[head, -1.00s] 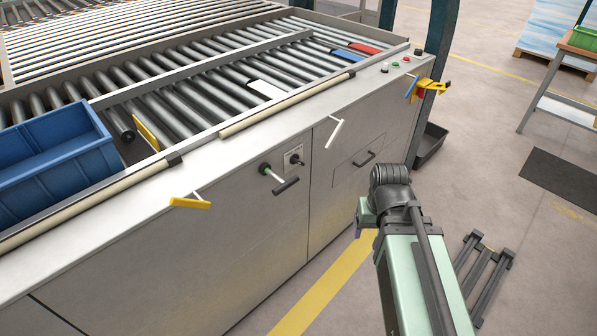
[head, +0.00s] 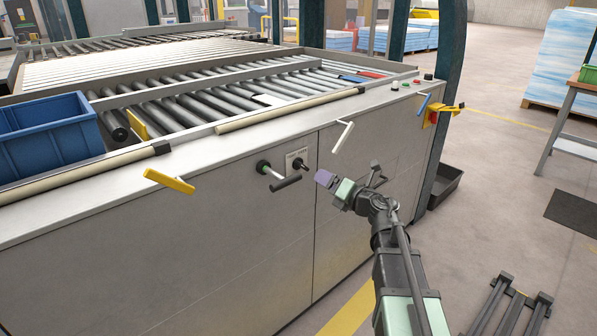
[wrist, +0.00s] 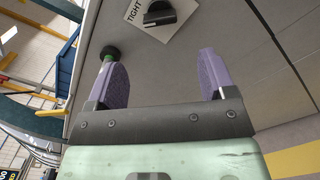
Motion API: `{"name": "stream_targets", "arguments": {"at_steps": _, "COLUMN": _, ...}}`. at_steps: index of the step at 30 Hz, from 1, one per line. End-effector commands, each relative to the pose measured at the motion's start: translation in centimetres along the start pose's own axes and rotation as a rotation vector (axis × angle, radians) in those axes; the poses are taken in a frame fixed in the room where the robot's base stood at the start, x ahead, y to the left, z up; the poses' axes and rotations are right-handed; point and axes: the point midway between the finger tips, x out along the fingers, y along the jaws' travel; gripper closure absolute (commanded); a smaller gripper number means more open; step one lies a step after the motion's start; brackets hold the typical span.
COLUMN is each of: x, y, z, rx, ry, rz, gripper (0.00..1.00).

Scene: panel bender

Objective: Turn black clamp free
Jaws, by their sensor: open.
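The black clamp (head: 299,163) sits on a small pale plate (head: 291,158) on the cabinet's front face. In the wrist view the black clamp (wrist: 168,13) shows at the top edge, partly cut off, and the plate's lettering reads TIGHT. My gripper (head: 325,179) is to the right of the clamp and a little lower, apart from it. In the wrist view my gripper's lavender fingers (wrist: 160,62) are spread wide with nothing between them. The clamp lies ahead, beyond the gap between them.
A black-handled lever with a green hub (head: 263,167) is just left of the plate; the hub shows behind the left finger in the wrist view (wrist: 109,53). A white handle (head: 343,137) juts out above right. A yellow handle (head: 169,181) is farther left.

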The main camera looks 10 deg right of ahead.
Motion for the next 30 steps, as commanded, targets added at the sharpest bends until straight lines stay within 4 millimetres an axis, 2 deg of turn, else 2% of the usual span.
{"name": "stream_targets", "arguments": {"at_steps": 5, "x": 2.0, "y": -0.1, "z": 0.1, "rx": 0.004, "ry": -0.001, "rz": 0.000, "gripper": 0.23}}
{"name": "stream_targets", "arguments": {"at_steps": 12, "x": 7.8, "y": -0.1, "z": 0.2, "rx": 0.006, "ry": -0.002, "rz": 0.001, "gripper": 0.23}}
{"name": "stream_targets", "arguments": {"at_steps": 16, "x": 9.9, "y": -0.1, "z": 0.2, "rx": 0.006, "ry": -0.003, "rz": 0.000, "gripper": 0.23}}
{"name": "stream_targets", "arguments": {"at_steps": 20, "x": 10.8, "y": 0.0, "z": 0.1, "rx": 0.007, "ry": -0.004, "rz": -0.001, "gripper": 0.23}}
{"name": "stream_targets", "arguments": {"at_steps": 26, "x": 10.8, "y": 0.0, "z": 0.1, "rx": 0.007, "ry": -0.004, "rz": -0.001, "gripper": 0.23}}
{"name": "stream_targets", "arguments": {"at_steps": 30, "x": 10.8, "y": 0.0, "z": 0.1, "rx": 0.007, "ry": -0.004, "rz": -0.001, "gripper": 0.42}}
